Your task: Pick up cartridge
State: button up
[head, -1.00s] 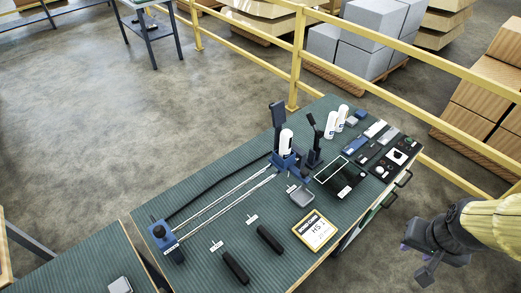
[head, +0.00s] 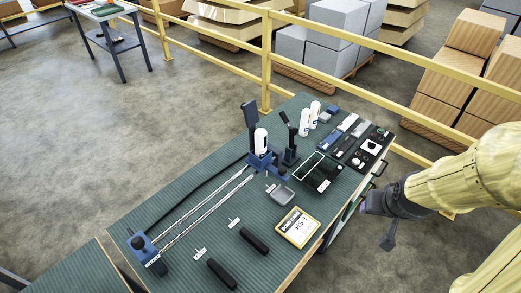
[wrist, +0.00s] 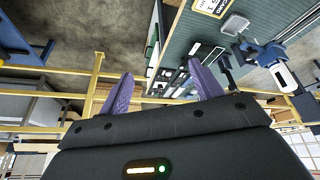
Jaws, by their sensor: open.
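Three white cylinders that look like cartridges show in the head view. One white cartridge (head: 261,141) stands in a blue clamp fixture (head: 262,163) on the bench. Two more stand side by side behind it, a nearer one (head: 304,123) and a farther one (head: 314,112). The fixture's cartridge also shows in the wrist view (wrist: 285,76), at the right. My gripper (wrist: 162,90) has its two purple fingers spread, with nothing between them. In the head view it is at the right, off the bench's right edge and away from all cartridges; its fingers are mostly hidden there.
The green-topped bench (head: 190,205) holds two steel rods, black grips (head: 254,241), a yellow-framed sign (head: 297,227), a grey tray (head: 281,195) and several small parts. A yellow railing (head: 266,60) runs behind it. Boxes and grey blocks (head: 305,45) stand beyond.

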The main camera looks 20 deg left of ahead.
jog(key=w+a+f+n+t+y+b, duration=0.45)
jog(key=w+a+f+b, duration=0.2)
jog(key=w+a, duration=0.5)
jog(key=a+f+n+y+b, duration=0.2)
jog(key=a+y+b, duration=0.1)
jog(key=a+y, duration=0.2)
jog(key=a+f+n+t+y+b, duration=0.1)
jog(key=a+f+n+y+b, duration=0.1)
jog(key=a+y, duration=0.3)
jog(key=a+f+n, duration=0.1)
jog(key=a, duration=0.2)
jog(key=shift+w+a+b, duration=0.15)
jog(key=shift+w+b, duration=0.25)
jog(key=shift+f, duration=0.1)
jog(key=p, duration=0.4)
send_near(263, 145)
jog(key=x, duration=0.5)
jog(key=shift+a, duration=0.25)
